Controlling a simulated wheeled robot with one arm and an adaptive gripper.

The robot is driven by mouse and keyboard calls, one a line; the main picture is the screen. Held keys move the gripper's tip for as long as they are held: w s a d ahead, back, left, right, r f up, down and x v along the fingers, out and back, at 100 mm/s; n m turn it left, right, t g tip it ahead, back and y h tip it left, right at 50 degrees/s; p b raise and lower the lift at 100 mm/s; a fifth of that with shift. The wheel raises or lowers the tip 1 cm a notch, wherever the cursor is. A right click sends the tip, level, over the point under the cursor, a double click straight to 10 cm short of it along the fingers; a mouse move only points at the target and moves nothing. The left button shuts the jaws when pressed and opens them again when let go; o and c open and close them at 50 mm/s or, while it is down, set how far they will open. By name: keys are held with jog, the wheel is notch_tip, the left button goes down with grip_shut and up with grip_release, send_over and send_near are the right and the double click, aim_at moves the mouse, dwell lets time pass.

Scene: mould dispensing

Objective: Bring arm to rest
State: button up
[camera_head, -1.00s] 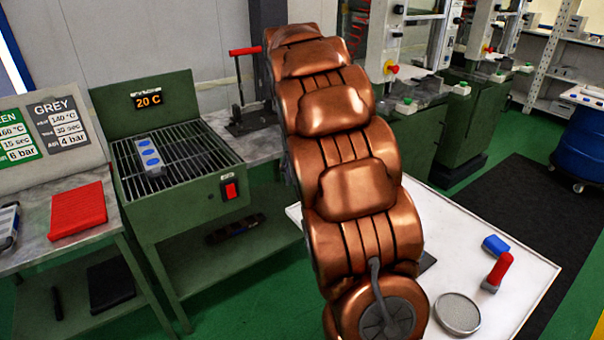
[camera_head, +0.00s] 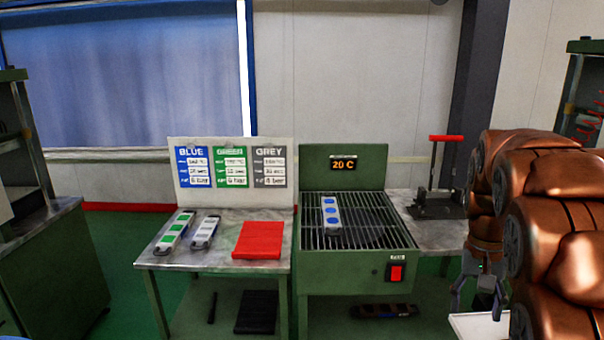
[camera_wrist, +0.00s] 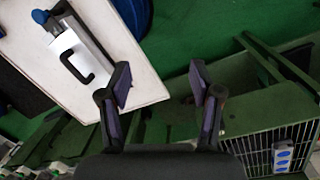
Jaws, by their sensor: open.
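My gripper (camera_head: 480,297) hangs below my copper arm at the right of the head view. In the wrist view its two dark fingers (camera_wrist: 160,82) are spread apart with nothing between them. In the head view it is right of the green grill (camera_head: 312,274), apart from it. A mould with blue inserts (camera_head: 331,214) lies on the grill's grate. It also shows at the lower right of the wrist view (camera_wrist: 283,158).
A side table holds a mould with green inserts (camera_head: 176,230), a grey one (camera_head: 205,232) and a red pad (camera_head: 257,240). A press with a red handle (camera_head: 446,138) stands right of the grill. A white tabletop (camera_wrist: 140,84) lies beside my gripper.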

jog(key=s+a+f+n, duration=0.2)
jog(key=s+a, duration=0.6)
jog(key=s, duration=0.4)
jog(key=s+a+f+n, duration=0.3)
jog(key=s+a, duration=0.5)
jog(key=s, duration=0.5)
jog(key=shift+s+f+n+g+y+p, duration=0.3)
jog(key=shift+f+p, duration=0.05)
jog(key=shift+f, duration=0.4)
